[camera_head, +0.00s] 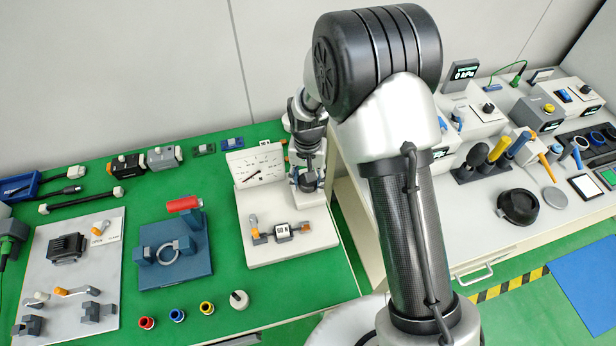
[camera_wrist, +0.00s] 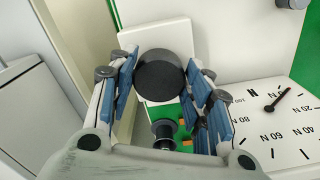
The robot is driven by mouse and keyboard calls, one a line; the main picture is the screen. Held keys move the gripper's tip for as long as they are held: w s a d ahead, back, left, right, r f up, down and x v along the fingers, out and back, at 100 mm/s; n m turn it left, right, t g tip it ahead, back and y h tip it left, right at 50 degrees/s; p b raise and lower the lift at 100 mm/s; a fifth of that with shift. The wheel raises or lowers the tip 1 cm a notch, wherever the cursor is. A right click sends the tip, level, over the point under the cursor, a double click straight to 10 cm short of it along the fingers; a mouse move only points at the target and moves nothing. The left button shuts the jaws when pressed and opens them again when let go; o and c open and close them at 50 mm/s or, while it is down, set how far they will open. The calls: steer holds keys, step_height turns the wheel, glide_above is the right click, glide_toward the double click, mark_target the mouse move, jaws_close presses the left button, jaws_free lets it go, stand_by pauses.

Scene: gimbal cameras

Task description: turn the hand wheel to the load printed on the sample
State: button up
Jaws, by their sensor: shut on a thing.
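The hand wheel (camera_wrist: 162,77), a dark round knob, sits between the blue-padded fingers of my gripper (camera_wrist: 160,90) in the wrist view. The fingers press on its two sides. In the head view my gripper (camera_head: 308,182) is at the right end of the white test stand (camera_head: 290,257), and the wheel is mostly hidden there. The white dial (camera_head: 257,165), marked in N, stands upright behind the sample and also shows in the wrist view (camera_wrist: 285,140). The sample (camera_head: 282,231) has a small printed label, too small to read surely.
A blue fixture (camera_head: 174,262) and a grey panel with handles (camera_head: 70,270) stand left on the green table. A white bench (camera_head: 510,225) with instruments and tools is on the right.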

steer(key=shift+m, duration=0.4)
steer(key=o, duration=1.1)
steer(key=shift+c, duration=0.2)
steer(key=shift+r, duration=0.1)
step_height(320, 180, up, 12)
stand_by(0.3)
